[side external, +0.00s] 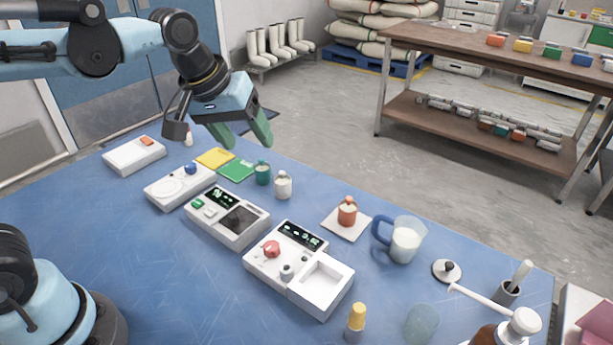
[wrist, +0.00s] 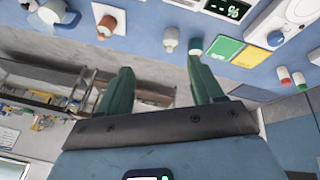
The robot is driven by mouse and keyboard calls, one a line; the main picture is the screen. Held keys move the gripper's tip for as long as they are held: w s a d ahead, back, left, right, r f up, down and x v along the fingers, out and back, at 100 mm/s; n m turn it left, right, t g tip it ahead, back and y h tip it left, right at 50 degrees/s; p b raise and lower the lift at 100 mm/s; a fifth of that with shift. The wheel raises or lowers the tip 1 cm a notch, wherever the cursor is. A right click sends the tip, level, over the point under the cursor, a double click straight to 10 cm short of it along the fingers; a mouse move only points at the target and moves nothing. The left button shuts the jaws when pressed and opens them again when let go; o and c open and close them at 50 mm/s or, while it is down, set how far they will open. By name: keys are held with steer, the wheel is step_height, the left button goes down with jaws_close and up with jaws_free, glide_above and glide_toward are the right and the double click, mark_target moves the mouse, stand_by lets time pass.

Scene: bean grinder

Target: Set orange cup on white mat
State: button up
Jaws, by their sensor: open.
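The orange cup (side external: 347,210) stands upright on the white mat (side external: 335,230) in the side external view, right of the middle of the blue table. The cup also shows in the wrist view (wrist: 106,26), near the top left, with the pale mat (wrist: 118,17) under it. My gripper (side external: 248,143) is open and empty above the far side of the table, well left of the cup. In the wrist view my gripper's green fingers (wrist: 160,70) are spread apart with nothing between them.
A green cup (side external: 263,173) and a white cup (side external: 283,185) stand near the green mat (side external: 236,171) and yellow mat (side external: 214,158). A jug (side external: 405,241) stands right of the orange cup. White machines (side external: 300,268) lie in front.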

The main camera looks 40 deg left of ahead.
steer(key=s+a+f+m+t, duration=0.2)
steer(key=s+a+f+m, duration=0.2)
steer(key=s, duration=0.3)
steer(key=shift+f+m+y, duration=0.3)
steer(key=shift+f+m, duration=0.1)
steer(key=shift+f, duration=0.3)
steer(key=shift+a, duration=0.1)
stand_by(0.4)
